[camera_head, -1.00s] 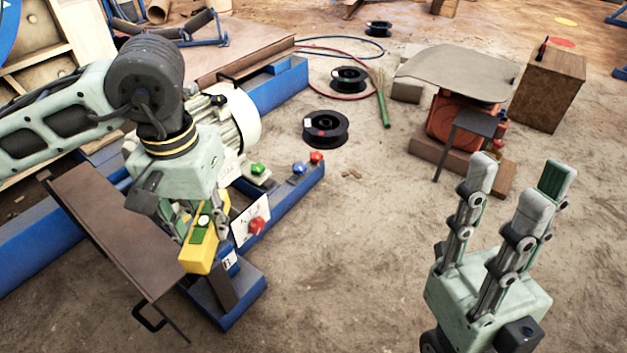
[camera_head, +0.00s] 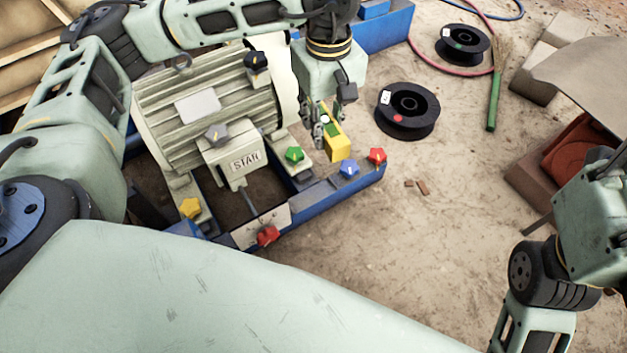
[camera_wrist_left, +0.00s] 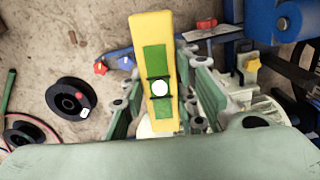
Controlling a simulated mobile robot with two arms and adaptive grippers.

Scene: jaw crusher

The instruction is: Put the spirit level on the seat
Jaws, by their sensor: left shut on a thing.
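The spirit level is a yellow bar with green parts (camera_head: 337,147). My left gripper (camera_head: 324,124) is shut on it and holds it in the air, just right of the grey motor in the head view. In the left wrist view the level (camera_wrist_left: 150,32) lies between the fingers, its yellow end sticking out past them. I cannot tell for sure which thing is the seat; a curved grey sheet (camera_head: 592,78) over a red object shows at the right edge, partly cut off. My right arm shows at the right; its gripper is out of view.
The grey motor (camera_head: 205,105) stands on a blue frame (camera_head: 340,183) with coloured knobs, close to my left gripper. A black spool (camera_head: 407,112) lies on the ground to the right, another (camera_head: 462,45) farther back.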

